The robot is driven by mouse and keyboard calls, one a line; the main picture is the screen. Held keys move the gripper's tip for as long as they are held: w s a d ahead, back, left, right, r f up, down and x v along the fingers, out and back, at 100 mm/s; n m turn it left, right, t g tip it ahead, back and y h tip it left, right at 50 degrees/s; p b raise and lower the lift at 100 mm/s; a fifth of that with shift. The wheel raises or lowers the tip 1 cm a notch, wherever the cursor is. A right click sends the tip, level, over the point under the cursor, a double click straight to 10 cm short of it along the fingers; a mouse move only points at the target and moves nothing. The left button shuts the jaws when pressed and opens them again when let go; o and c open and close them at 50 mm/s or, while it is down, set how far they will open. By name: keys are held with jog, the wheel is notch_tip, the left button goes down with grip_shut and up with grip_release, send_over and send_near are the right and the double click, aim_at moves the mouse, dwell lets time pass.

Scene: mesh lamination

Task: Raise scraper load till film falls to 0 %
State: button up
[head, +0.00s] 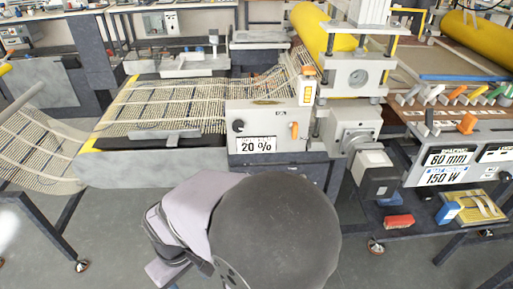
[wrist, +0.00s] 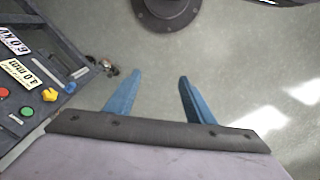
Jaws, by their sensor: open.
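A pale control panel (head: 268,118) stands at the front edge of the mesh line in the head view. Its display (head: 257,145) reads 20 %; the small heading above the number is too small to read. A black knob (head: 238,126) is on the panel's left and an orange control (head: 294,130) on its right. Pale mesh (head: 175,103) with a grid of strands lies on the bed behind and left of the panel. In the wrist view my gripper (wrist: 157,85) is open and empty, its two blue fingers apart above bare floor, away from this panel.
Another panel (head: 455,160) at the right reads 60 mm and 150 W, with several coloured levers above it. In the wrist view, a dark console (wrist: 35,85) with red, green and yellow controls is at the left. The grey floor (wrist: 235,60) is mostly clear.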

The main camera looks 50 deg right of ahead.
jog(key=s+d+f+m+g+b, duration=0.1)
jog(key=s+d+f+m+b, duration=0.4)
jog(key=d+f, duration=0.35)
jog(key=m+t+h+b, duration=0.2)
jog(key=m+t+h, duration=0.1)
jog(key=t+h, duration=1.05)
send_near(238, 128)
jog(key=d, duration=0.1)
jog(key=shift+y, duration=0.35)
jog(key=shift+p+x, duration=0.5)
jog(key=shift+x, duration=3.6)
jog(key=shift+w+a+r, duration=0.1)
jog(key=shift+a, duration=0.05)
jog(key=shift+c, duration=0.3)
